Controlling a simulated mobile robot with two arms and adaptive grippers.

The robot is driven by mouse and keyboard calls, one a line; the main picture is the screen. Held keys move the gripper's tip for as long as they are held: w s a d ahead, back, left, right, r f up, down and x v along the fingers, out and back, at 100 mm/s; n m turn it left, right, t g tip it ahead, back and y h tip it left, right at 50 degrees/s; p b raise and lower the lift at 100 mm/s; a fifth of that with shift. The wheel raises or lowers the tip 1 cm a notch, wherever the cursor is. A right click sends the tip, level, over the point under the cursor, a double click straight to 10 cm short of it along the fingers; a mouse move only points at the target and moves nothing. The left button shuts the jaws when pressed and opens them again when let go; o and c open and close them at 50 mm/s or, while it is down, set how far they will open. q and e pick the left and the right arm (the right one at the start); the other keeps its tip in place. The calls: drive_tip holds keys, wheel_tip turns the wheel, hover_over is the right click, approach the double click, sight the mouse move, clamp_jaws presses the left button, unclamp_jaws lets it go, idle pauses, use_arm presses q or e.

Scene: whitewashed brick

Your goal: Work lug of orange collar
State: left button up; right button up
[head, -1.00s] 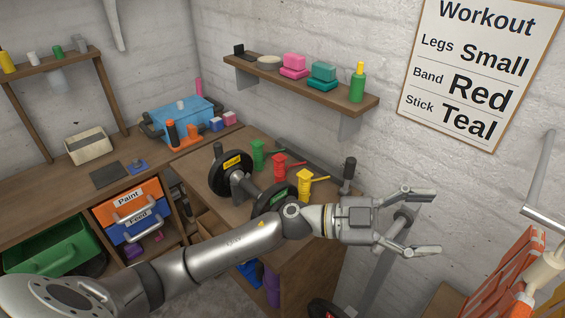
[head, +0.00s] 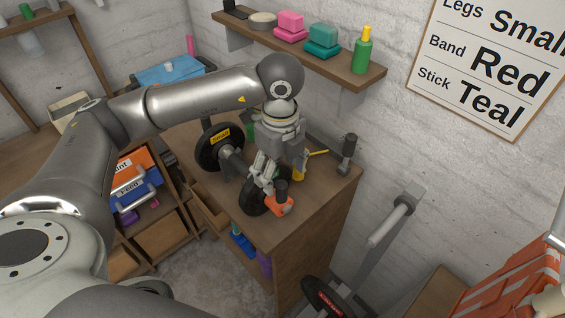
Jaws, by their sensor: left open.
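The orange collar (head: 280,207) sits at the near end of a dumbbell on the wooden counter. A dark upright piece (head: 282,187), which looks like its lug, stands on top of it. The dumbbell has a far black plate (head: 220,150) with a yellow label and a near black plate (head: 254,201), partly hidden by my gripper. My left gripper (head: 266,179) reaches down from above, open, with its fingers just left of and close to the lug. I cannot tell whether they touch it. My right gripper is not in view.
A yellow clamp-like piece (head: 299,173) is half hidden behind my gripper. A dark-handled post (head: 347,151) stands at the counter's right corner. A wall shelf (head: 345,72) with pink and teal blocks and a green bottle (head: 362,53) is above. The counter (head: 330,192) is clear right of the collar.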

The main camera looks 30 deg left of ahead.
sight(280, 199)
use_arm(q)
wheel_tip(280, 199, down, 9)
drive_tip(key=p, duration=0.3)
drive_tip(key=shift+s, duration=0.1)
drive_tip(key=shift+f, duration=0.65)
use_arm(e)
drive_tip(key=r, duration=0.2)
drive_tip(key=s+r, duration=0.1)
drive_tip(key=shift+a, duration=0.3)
